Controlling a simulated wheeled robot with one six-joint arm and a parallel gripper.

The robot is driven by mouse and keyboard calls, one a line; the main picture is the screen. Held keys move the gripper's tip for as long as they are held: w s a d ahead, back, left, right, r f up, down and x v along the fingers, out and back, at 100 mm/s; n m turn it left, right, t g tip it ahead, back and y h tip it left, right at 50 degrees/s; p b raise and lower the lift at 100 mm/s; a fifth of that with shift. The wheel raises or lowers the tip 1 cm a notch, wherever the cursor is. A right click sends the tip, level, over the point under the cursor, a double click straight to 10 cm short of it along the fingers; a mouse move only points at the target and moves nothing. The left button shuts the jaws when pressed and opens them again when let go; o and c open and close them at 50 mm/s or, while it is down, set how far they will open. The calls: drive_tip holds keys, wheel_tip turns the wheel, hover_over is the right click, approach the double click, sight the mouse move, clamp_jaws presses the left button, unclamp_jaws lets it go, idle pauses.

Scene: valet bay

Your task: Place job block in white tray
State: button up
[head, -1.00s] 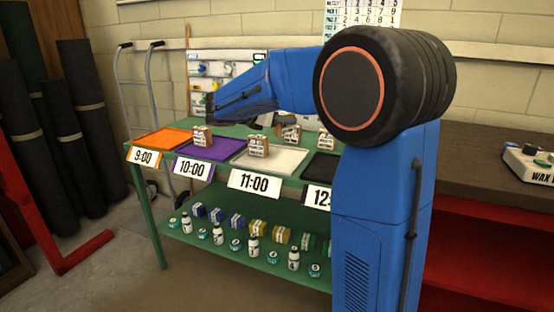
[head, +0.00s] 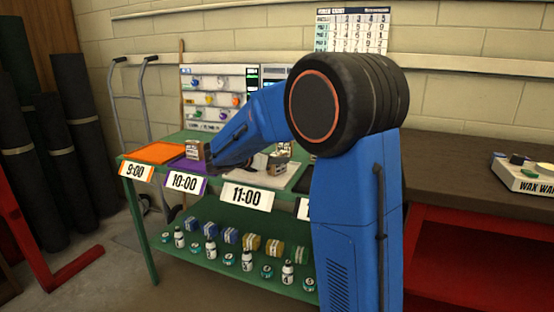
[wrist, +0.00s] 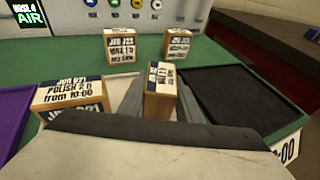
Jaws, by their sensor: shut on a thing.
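In the wrist view, my gripper (wrist: 160,104) is shut on a tan job block (wrist: 161,92) with a printed label, one finger on each side. The white tray (wrist: 22,112) shows partly at left, between the purple and black trays; my gripper covers much of it. A second block (wrist: 68,104), whose label reads "Polish" and "from 10:00", stands left of my gripper, its base partly hidden. In the head view, my gripper (head: 265,161) is low over the white tray (head: 237,183), behind the 11:00 sign, and the arm hides part of it.
The purple tray (head: 178,165) and orange tray (head: 160,152) lie to the left. The black tray (wrist: 240,98) lies right of my gripper. Two more blocks (wrist: 121,48) (wrist: 177,44) stand behind on the green table. Another block view (head: 194,150) is near the purple tray.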

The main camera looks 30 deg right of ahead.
drive_tip(key=shift+f, duration=0.1)
drive_tip(key=o, duration=1.1)
drive_tip(key=shift+a+r, duration=0.1)
drive_tip(key=shift+r, duration=0.1)
drive_tip(key=v, duration=1.1)
drive_tip(key=shift+s+a+r, duration=0.15)
drive_tip(key=shift+s+a, duration=0.05)
drive_tip(key=shift+a, duration=0.15)
